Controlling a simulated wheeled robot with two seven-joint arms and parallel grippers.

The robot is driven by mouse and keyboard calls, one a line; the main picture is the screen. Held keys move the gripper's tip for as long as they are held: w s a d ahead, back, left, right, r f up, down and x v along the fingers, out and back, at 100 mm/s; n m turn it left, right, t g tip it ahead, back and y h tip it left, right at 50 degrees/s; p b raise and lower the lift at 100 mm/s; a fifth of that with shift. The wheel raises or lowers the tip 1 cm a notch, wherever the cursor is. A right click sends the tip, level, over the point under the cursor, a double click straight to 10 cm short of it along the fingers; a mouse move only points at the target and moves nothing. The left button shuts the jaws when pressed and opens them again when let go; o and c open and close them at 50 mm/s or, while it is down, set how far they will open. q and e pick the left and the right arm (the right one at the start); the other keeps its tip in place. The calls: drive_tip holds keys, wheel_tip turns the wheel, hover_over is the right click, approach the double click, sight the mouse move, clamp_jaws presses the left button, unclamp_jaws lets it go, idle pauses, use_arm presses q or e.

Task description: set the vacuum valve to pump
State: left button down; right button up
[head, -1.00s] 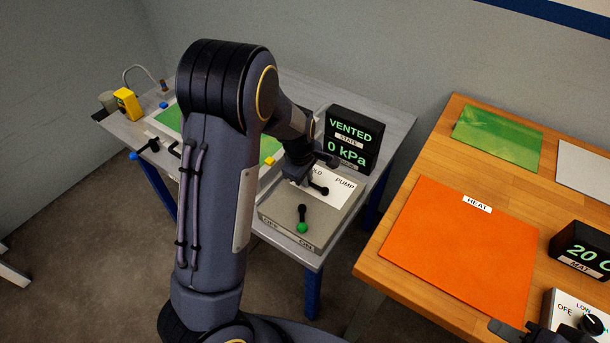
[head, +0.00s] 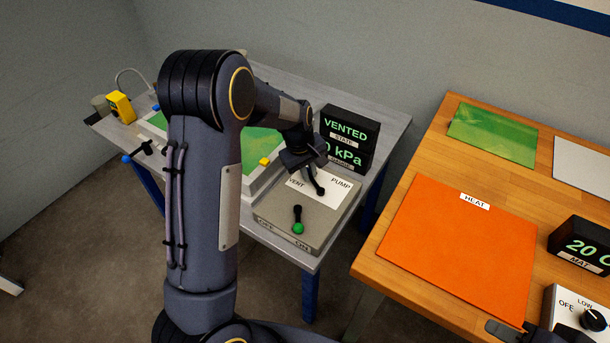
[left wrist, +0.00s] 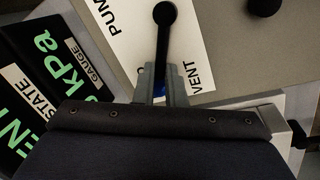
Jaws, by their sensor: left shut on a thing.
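The vacuum valve is a black lever (head: 318,186) on a grey control box (head: 272,216); its white plate (head: 339,190) shows VENT and PUMP labels. My left gripper (head: 310,171) is shut on the lever's far end. In the left wrist view the lever (left wrist: 164,45) runs from a round black knob into the fingers (left wrist: 162,86), with a bit of blue between them. The lever lies between the PUMP and VENT labels; any label under the gripper is hidden. The display (head: 349,138) reads VENTED and 0 kPa. My right gripper (head: 508,331) shows only partly at the bottom right.
The display stands close behind the gripper. A wooden table (head: 380,262) with an orange mat (head: 460,247) is to the right. My left arm hides part of the grey table.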

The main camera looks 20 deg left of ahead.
sight(334, 178)
use_arm(q)
drive_tip(key=w+m, duration=0.1)
drive_tip(key=m, duration=0.1)
drive_tip(key=shift+w+r+m, duration=0.1)
drive_tip(key=shift+w+m, duration=0.3)
drive_tip(key=m, duration=0.1)
drive_tip(key=w+d+m, duration=0.1)
drive_tip(key=m, duration=0.1)
drive_tip(key=shift+d+m+g+h+b, duration=0.25)
drive_tip(key=shift+m+g+h+b, duration=0.05)
drive_tip(key=shift+g, duration=0.1)
drive_tip(key=d+m, duration=0.1)
drive_tip(key=m, duration=0.1)
drive_tip(key=d+m, duration=0.1)
drive_tip(key=m, duration=0.1)
drive_tip(key=shift+w+d+g, duration=0.1)
drive_tip(key=shift+w+g, duration=0.25)
drive_tip(key=shift+g, duration=0.05)
drive_tip(key=shift+d+r+m, duration=0.1)
drive_tip(key=shift+d+m, duration=0.5)
drive_tip(key=shift+m, duration=0.4)
drive_tip(key=shift+d, duration=0.15)
drive_tip(key=c, duration=1.8)
unclamp_jaws()
drive_tip(key=o, duration=0.3)
drive_tip(key=shift+w+d, duration=0.1)
drive_tip(key=shift+d, duration=0.05)
